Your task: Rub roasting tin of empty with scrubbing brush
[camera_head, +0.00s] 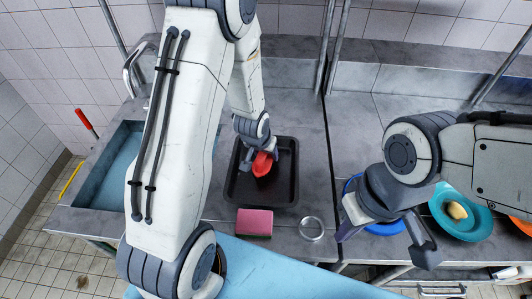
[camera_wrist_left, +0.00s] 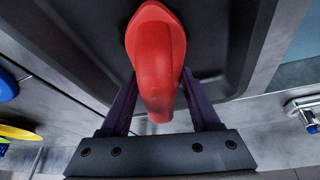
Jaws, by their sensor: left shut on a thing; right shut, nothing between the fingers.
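The black roasting tin (camera_head: 240,190) lies flat on the grey steel counter, and its floor shows bare and dark. It also fills much of the left wrist view (camera_wrist_left: 82,40). My left gripper (camera_head: 260,153) is over the tin, shut on the red scrubbing brush (camera_head: 263,166). The brush's rounded red handle stands between the fingers in the left wrist view (camera_wrist_left: 157,62). Its bristles are hidden, so I cannot tell whether they touch the tin. My right gripper (camera_head: 385,238) is shut and empty, above a blue plate at the right.
A pink sponge (camera_head: 254,222) and a metal ring (camera_head: 311,229) lie in front of the tin. The blue plate (camera_head: 384,229) is partly hidden by my right gripper. A teal plate (camera_head: 446,221) holds a yellowish piece. A sink basin (camera_head: 105,182) is at the left.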

